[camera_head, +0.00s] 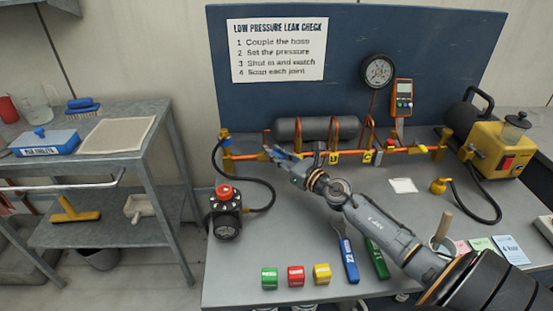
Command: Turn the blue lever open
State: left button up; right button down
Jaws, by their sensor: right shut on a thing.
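The orange pipe run (400,151) crosses the back of the grey bench in front of the dark blue board. My right arm reaches in from the lower right, and my right gripper (279,153) is at the left part of this pipe. It is shut on what looks like the blue lever (271,149), a small blue piece at the pipe. The fingers cover most of the lever, so its exact angle cannot be told. My left gripper is not in view.
A grey cylinder (290,129) lies behind the pipe. A black hose (270,190) runs to a round device with a red knob (225,196). A gauge (378,71), orange meter (403,98) and yellow pump (497,147) stand right. Coloured blocks (295,276) line the front.

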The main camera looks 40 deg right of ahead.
dwell(0.3)
jog(key=c, duration=1.3)
grip_release()
jog(key=shift+s, duration=0.15)
jog(key=s, duration=0.4)
jog(key=s+d, duration=0.1)
jog(key=s, duration=0.6)
jog(key=shift+s+d, duration=0.2)
jog(key=shift+s, duration=0.15)
